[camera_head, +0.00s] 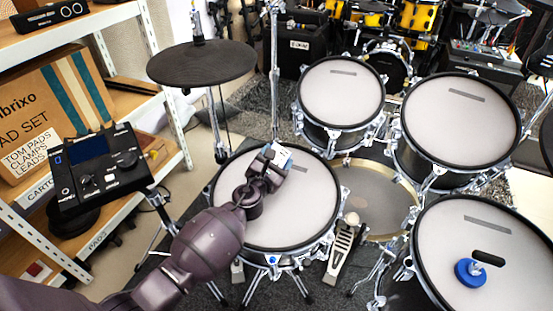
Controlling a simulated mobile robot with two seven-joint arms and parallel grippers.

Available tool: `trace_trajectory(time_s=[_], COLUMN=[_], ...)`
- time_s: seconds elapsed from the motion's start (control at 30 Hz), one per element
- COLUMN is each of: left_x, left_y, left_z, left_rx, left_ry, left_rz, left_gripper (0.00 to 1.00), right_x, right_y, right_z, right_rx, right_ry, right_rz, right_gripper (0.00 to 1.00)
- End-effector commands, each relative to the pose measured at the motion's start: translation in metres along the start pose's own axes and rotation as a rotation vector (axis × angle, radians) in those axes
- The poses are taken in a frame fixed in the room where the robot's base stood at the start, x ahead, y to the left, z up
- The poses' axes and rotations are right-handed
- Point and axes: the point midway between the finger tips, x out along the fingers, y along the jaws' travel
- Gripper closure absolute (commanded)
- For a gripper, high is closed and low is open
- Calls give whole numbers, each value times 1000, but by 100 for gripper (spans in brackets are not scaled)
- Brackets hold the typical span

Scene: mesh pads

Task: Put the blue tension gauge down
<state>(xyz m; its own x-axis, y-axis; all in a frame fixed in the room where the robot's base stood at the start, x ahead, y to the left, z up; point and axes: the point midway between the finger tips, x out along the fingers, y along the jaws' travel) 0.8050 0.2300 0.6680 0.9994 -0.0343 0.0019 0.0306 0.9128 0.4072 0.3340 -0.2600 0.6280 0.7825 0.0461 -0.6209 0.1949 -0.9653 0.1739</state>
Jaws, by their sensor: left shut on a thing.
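My left gripper (272,160) is above the far part of the middle mesh drum pad (300,205). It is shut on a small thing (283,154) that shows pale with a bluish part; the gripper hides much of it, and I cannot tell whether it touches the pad. A blue round thing (470,272) with a short pale stem lies on the near right mesh pad (470,235), well apart from my gripper. I cannot tell which of the two is the tension gauge. My right gripper is not in view.
A cymbal pad (203,62) on a stand and a drum module (95,170) are on the left, by a shelf of boxes (50,105). Two more mesh pads (340,92) (457,120) stand behind. A kick pedal (345,245) is right of the middle pad.

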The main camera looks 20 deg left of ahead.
Motion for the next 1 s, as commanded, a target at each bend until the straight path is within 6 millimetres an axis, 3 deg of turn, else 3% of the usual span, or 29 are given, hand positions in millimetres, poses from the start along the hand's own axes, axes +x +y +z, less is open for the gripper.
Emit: trace_trajectory(time_s=[0.37, 0.4, 0.57, 0.87, 1.0], left_x=[0, -1, 0, 0, 1], left_y=[-4, -4, -4, -3, 2], left_z=[-9, -10, -8, -7, 6], left_rx=[1, 1, 0, 0, -1], left_ry=[0, 2, 1, 0, -5], left_rz=[0, -1, 0, 0, 2], left_gripper=[80, 29, 7, 7, 7], right_x=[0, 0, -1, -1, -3], right_y=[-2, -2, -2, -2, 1], right_z=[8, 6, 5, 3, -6], right_rx=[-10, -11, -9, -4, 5], right_ry=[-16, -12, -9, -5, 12], right_rz=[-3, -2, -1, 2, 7], right_gripper=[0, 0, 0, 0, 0])
